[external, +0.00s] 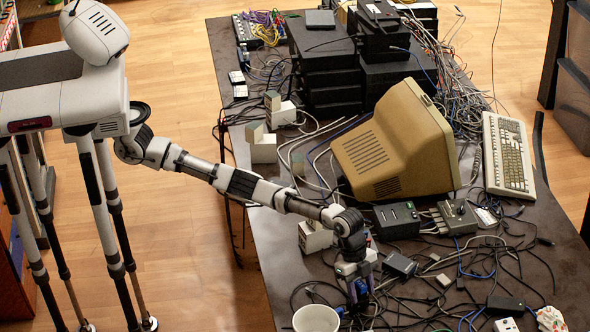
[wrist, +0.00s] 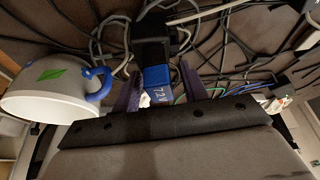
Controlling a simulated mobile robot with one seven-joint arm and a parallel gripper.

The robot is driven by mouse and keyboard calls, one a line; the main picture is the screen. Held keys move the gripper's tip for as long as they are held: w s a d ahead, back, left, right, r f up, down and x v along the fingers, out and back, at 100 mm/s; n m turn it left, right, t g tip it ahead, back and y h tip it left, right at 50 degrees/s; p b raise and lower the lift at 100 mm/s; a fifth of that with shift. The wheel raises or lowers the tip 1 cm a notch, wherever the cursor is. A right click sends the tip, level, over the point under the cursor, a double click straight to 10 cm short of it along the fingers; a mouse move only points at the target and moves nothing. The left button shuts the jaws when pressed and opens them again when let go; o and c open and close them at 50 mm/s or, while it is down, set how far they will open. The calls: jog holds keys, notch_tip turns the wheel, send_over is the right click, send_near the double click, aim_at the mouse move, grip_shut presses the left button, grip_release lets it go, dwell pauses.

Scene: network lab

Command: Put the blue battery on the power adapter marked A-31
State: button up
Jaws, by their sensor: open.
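The blue battery (wrist: 157,76) lies between the two fingers of my open gripper (wrist: 160,83) in the wrist view. White characters, perhaps "72", show on it. Its far end meets or overlaps a black block (wrist: 154,48); I cannot tell whether they are joined, or whether this block is a power adapter. In the external view my gripper (external: 359,291) points down at the cable-strewn table, with some blue showing between its fingers. A dark adapter-like box (external: 399,264) lies to its right. No A-31 marking is readable.
A white mug (external: 316,319) with a blue handle stands close to my gripper; the wrist view shows its green leaf (wrist: 51,74). Loose cables surround the fingers. A beige monitor (external: 393,140), grey switch boxes (external: 457,216) and a keyboard (external: 508,155) stand further back.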

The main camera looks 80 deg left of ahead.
jog(key=b+v, duration=0.2)
jog(key=v, duration=1)
jog(key=shift+b, duration=0.35)
jog(key=shift+a, duration=0.1)
